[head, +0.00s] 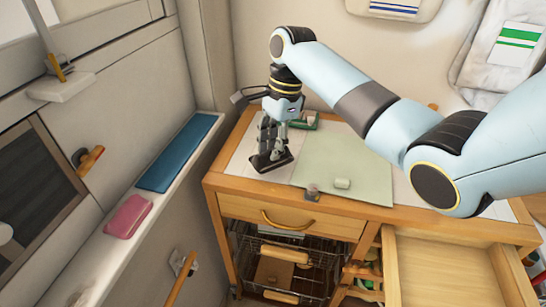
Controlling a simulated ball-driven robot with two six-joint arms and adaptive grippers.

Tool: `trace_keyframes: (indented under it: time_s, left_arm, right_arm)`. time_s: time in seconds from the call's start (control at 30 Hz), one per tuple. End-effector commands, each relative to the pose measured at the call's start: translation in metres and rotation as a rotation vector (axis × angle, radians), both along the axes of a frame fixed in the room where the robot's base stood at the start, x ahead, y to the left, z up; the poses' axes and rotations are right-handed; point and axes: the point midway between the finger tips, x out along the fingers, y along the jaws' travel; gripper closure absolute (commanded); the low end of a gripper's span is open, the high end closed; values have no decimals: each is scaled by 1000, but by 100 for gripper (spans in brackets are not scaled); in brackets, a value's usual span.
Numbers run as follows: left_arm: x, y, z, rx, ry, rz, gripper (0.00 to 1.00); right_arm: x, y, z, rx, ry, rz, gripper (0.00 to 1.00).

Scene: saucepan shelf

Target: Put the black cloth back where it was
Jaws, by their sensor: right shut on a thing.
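My right gripper (271,150) reaches down over the left part of the wooden cart top (215,178). It is shut on a small, flat, dark thing, which looks like the black cloth (272,163). The cloth is at or just above a white sheet on the cart top; I cannot tell whether it touches. The fingers hide part of it. My left gripper is not in view.
A green box (304,121) stands behind. A drawer (450,265) is open at front right. A ledge at left holds a blue mat (180,152) and a pink cloth (128,216).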

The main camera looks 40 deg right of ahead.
Motion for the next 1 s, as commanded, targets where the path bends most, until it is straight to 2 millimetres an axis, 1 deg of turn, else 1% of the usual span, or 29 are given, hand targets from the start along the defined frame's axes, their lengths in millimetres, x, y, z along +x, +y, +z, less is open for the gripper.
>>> trace_keyframes:
  time_s: [0.03,0.1,0.2,0.43,0.6,0.63,0.8,1.0]
  left_arm:
    - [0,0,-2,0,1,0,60]
    - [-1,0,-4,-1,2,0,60]
    - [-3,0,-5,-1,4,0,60]
    - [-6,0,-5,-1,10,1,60]
    - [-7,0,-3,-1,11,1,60]
    - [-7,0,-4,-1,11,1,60]
    - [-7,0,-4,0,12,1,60]
    - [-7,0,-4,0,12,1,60]
  right_arm:
    - [-2,0,-9,1,6,0,100]
    - [-2,1,-21,1,6,0,100]
    - [-1,0,-31,1,3,0,100]
    - [-1,0,-31,0,2,0,100]
    - [-1,0,-35,0,1,0,100]
    - [-1,0,-35,0,1,0,78]
    - [-1,0,-35,0,1,0,57]
    - [-1,0,-35,0,2,0,57]
